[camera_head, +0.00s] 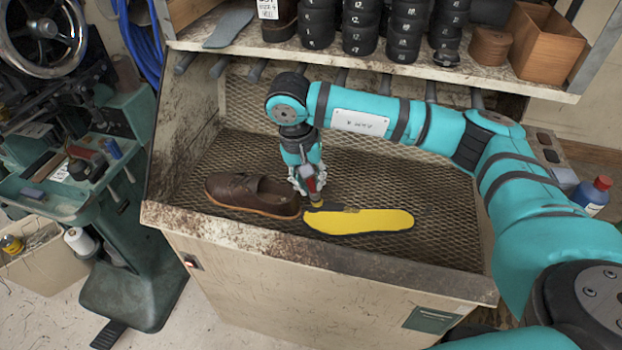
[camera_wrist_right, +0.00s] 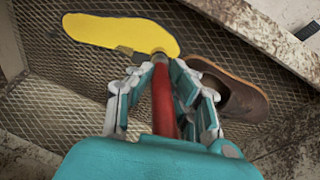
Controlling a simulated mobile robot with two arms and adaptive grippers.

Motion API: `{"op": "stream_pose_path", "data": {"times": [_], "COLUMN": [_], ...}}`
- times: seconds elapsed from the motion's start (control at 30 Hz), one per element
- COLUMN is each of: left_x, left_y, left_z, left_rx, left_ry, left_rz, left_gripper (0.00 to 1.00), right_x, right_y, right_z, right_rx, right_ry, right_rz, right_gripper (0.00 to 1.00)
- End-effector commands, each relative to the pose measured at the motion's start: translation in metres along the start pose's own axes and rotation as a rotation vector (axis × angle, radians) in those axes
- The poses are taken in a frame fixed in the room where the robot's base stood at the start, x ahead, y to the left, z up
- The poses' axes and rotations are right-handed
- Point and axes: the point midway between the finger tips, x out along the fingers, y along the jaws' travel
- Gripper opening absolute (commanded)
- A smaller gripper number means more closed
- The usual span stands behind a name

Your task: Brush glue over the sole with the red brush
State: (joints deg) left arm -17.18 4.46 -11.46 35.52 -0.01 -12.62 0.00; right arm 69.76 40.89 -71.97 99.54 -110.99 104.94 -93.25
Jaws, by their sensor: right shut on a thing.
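The sole (camera_head: 365,221) lies flat on the mesh bed of the bench, its upper face mostly bright yellow with a dark patch along its back left edge. It also shows in the wrist view (camera_wrist_right: 115,31). My right gripper (camera_head: 308,184) is shut on the red brush (camera_wrist_right: 162,98), handle between its fingers. The brush's tip is at the left end of the sole, beside the dark patch; whether it touches is hard to tell. A brown leather shoe (camera_head: 250,193) lies just left of the sole. My left gripper is not in view.
A shelf above the bench (camera_head: 390,62) holds dark rolls and a wooden box (camera_head: 543,45). The bench's front rim (camera_head: 330,262) is raised. A green machine (camera_head: 125,200) stands left. A bottle with a red cap (camera_head: 594,194) is at right. The mesh right of the sole is clear.

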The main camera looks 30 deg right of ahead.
Motion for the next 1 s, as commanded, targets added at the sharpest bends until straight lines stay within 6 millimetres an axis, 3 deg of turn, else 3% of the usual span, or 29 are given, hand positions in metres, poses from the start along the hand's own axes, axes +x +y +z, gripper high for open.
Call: {"op": "stream_pose_path", "data": {"times": [0.6,0.9,1.0], "left_x": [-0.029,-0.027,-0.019], "left_y": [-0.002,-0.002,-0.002], "left_z": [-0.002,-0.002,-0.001], "left_rx": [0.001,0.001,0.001], "left_ry": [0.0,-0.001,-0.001], "left_rz": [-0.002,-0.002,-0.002], "left_gripper": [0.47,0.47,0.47], "right_x": [-0.059,-0.058,-0.048], "right_y": [0.009,0.009,0.01], "right_z": [-0.007,-0.006,0.005], "right_rx": [0.0,-0.003,-0.044], "right_ry": [0.001,0.001,0.008], "right_rz": [-0.001,0.0,-0.003], "right_gripper": [0.0,0.0,0.0]}}
